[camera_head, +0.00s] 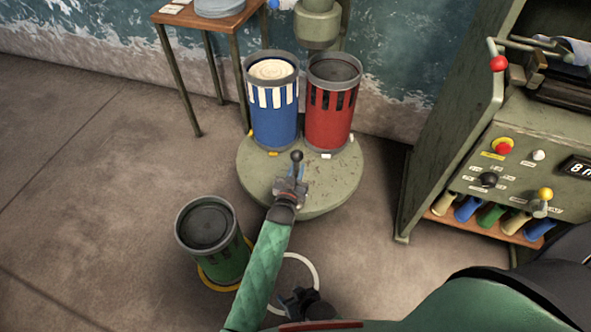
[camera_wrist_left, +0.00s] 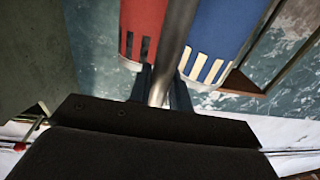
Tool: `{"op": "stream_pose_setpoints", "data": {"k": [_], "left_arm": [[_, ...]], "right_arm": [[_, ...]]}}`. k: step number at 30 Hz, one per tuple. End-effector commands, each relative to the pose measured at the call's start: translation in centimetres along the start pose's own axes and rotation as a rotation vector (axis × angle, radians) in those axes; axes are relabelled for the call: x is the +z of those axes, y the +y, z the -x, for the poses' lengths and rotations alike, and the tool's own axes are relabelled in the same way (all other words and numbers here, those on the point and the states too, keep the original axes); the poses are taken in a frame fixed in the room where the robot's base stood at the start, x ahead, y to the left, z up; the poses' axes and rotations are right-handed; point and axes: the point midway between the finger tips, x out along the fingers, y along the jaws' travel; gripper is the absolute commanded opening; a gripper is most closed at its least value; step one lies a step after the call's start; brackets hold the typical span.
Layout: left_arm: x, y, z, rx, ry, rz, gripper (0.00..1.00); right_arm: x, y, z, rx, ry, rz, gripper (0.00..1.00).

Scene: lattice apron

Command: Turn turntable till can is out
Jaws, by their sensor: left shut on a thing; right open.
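The round olive turntable (camera_head: 335,192) stands on the floor with two cans at its back. The blue can (camera_head: 272,118) is on the left with pale content; the red can (camera_head: 329,122) is on the right with a dark top. Both also show in the left wrist view, red (camera_wrist_left: 142,25) and blue (camera_wrist_left: 222,40). A metal post (camera_wrist_left: 176,50) with a dark ball knob (camera_head: 296,156) rises from the front of the turntable. My left gripper (camera_head: 291,185) is shut on this post. My right gripper (camera_head: 301,301) is open and empty, low in the picture.
A green can (camera_head: 212,250) stands on the floor in a yellow ring (camera_head: 212,285). A white ring (camera_head: 316,272) lies beside it. A machine head (camera_head: 318,25) hangs behind the cans. A control cabinet (camera_head: 480,150) stands right, a small table (camera_head: 190,25) back left. The left floor is clear.

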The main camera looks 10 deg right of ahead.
Motion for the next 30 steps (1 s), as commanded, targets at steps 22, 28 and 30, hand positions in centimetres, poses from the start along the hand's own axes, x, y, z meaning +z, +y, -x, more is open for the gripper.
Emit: {"op": "stream_pose_setpoints", "data": {"k": [22, 28, 30], "left_arm": [[0.0, 0.0, 0.3, 0.0, 0.0, 0.001, 0.39], [0.1, 0.0, 2.7, 0.0, 0.0, 0.001, 0.39], [0.1, 0.0, 3.9, 0.0, -0.001, 0.001, 0.39]], "right_arm": [[0.4, 0.0, 0.1, 0.0, -0.004, -0.002, 0.55], [0.2, 0.1, 0.1, 0.001, -0.002, -0.001, 0.55], [0.1, 0.1, 0.0, 0.001, 0.0, -0.001, 0.55]]}}
